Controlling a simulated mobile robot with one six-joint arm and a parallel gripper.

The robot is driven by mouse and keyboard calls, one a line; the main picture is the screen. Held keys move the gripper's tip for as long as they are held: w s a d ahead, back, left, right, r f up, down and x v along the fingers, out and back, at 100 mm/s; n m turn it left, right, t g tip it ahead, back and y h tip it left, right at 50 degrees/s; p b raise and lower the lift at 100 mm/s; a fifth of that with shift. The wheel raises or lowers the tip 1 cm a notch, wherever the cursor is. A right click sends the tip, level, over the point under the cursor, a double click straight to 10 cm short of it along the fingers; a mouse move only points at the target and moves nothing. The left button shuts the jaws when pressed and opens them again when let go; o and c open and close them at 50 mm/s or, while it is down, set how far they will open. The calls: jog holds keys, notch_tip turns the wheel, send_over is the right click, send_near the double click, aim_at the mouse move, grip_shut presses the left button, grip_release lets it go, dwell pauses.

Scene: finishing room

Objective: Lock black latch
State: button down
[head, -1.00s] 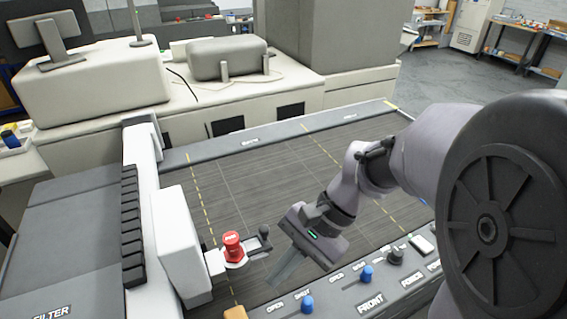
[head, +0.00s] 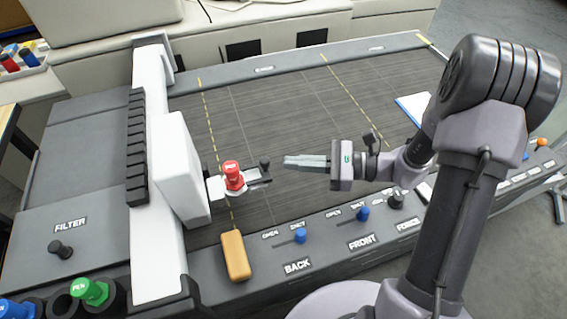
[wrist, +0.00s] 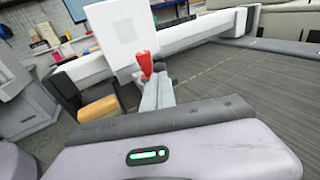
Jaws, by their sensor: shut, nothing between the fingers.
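A small black latch lever (head: 265,167) with a rounded knob stands on the right side of the pen holder on the white carriage. A red pen (head: 232,175) sits upright in that holder, just left of the latch. My gripper (head: 287,161) is shut and empty. Its fingers point left toward the latch, with a small gap between the tips and the knob in the head view. In the wrist view the shut fingers (wrist: 158,93) point at the red pen (wrist: 145,66); the latch is hard to make out there.
The white carriage (head: 183,170) stands left over the dark gridded bed (head: 290,115). A front panel holds blue levers (head: 300,235) and an orange block (head: 235,255). A green pen (head: 89,291) stands front left. The bed's middle is clear.

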aim_at(268, 176)
jog(key=shift+x, duration=1.55)
jog(key=a, duration=0.2)
jog(key=s+a, duration=0.1)
jog(key=a, duration=0.1)
jog(key=shift+s, duration=0.1)
jog(key=shift+d, duration=0.1)
